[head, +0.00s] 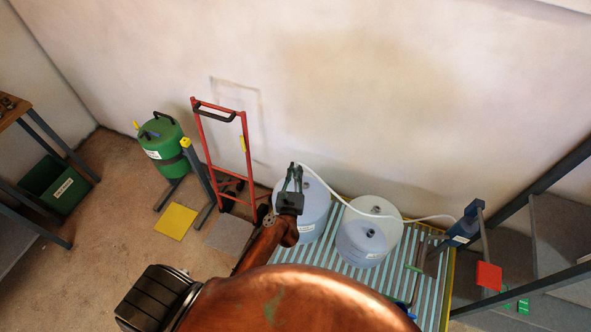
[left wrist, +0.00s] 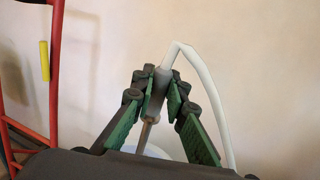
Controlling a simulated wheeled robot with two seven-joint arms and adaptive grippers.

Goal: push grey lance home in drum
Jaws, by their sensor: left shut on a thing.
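My left gripper (head: 292,178) is over the left translucent pale-blue drum (head: 316,208), which stands on a slatted platform. In the left wrist view the gripper (left wrist: 160,88) is shut on the grey lance (left wrist: 158,82), with a finger on each side. The lance stands nearly upright, and its thinner shaft (left wrist: 148,133) runs down towards the pale drum top (left wrist: 158,152). A white hose (left wrist: 207,85) bends over from the lance's top. How deep the lance sits in the drum is hidden by the gripper. My right gripper is not in view.
A second pale drum (head: 366,238) stands close on the right. A red hand truck (head: 220,152) and green drum (head: 163,144) stand left. The wall is close behind.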

